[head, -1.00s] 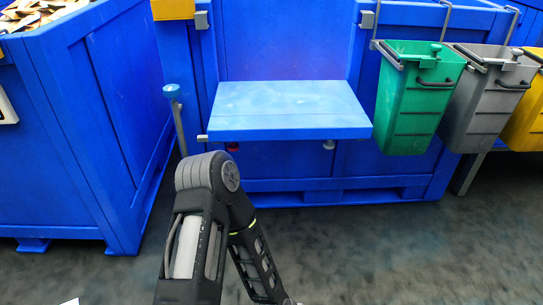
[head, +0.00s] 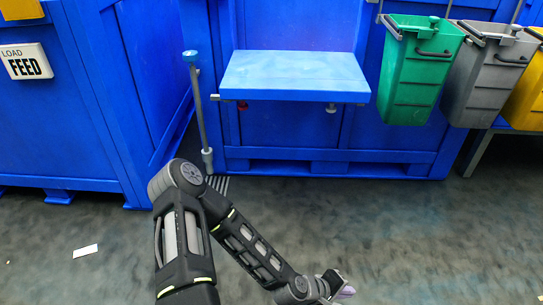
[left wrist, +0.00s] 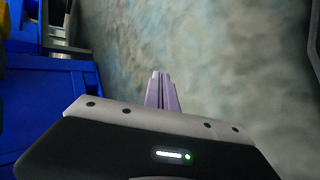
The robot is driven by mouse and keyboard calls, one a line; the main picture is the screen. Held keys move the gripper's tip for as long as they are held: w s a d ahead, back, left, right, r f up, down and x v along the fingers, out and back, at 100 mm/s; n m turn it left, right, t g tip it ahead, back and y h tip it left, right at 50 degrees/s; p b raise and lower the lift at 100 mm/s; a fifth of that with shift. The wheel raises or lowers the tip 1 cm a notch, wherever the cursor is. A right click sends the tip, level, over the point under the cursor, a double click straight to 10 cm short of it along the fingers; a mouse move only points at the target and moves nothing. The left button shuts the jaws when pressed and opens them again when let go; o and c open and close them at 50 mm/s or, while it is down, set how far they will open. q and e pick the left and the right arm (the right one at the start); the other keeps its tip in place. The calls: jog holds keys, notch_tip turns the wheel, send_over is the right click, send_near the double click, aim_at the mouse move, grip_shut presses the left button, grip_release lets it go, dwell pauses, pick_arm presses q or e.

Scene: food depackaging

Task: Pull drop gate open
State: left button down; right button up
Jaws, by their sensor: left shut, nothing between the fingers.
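A light blue panel (head: 295,75) sticks out flat, like a shelf, from the front of the big blue bin (head: 290,145) in the head view. It looks like the drop gate, lying level. A short grey pin shows at its left edge, and a red knob (head: 242,106) shows under it. My left gripper (head: 344,291) is at the bottom of the head view, well below and apart from the panel. In the left wrist view its purple fingers (left wrist: 161,90) are together and empty, with floor beyond. My right gripper is not in view.
Green (head: 418,80), grey (head: 480,85) and yellow bins hang at the right. A blue container with a "LOAD FEED" sign (head: 27,62) stands at the left. The front floor is mostly clear, with a white scrap (head: 86,251).

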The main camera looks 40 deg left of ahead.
pick_arm(q)
jog(key=w+a+r+n+t+y, duration=0.25)
jog(key=w+a+r+n, duration=0.2)
jog(key=a, duration=0.25)
jog(key=w+a+r+n+t+y+b, duration=0.1)
jog(key=w+a+r+n+t+y, duration=0.15)
jog(key=a+r+n, duration=0.35)
jog(key=w+a+r+n+t+y, duration=0.2)
jog(key=w+a+r+n+y, duration=0.15)
jog(key=a, duration=0.55)
jog(key=s+a+r+n+y, duration=0.1)
jog(key=a+r+n+y, duration=0.3)
jog(key=a+r+n, duration=0.2)
jog(key=s+a+r+n+t+y, duration=0.1)
jog(key=s+a+r+n+y, duration=0.1)
jog(key=a+r+n+y, duration=0.3)
notch_tip(320, 180, up, 4)
jog(key=a+n, duration=0.2)
jog(key=n, duration=0.2)
jog(key=shift+s+a, duration=0.2)
jog(key=shift+s, duration=0.05)
jog(key=shift+w, duration=0.1)
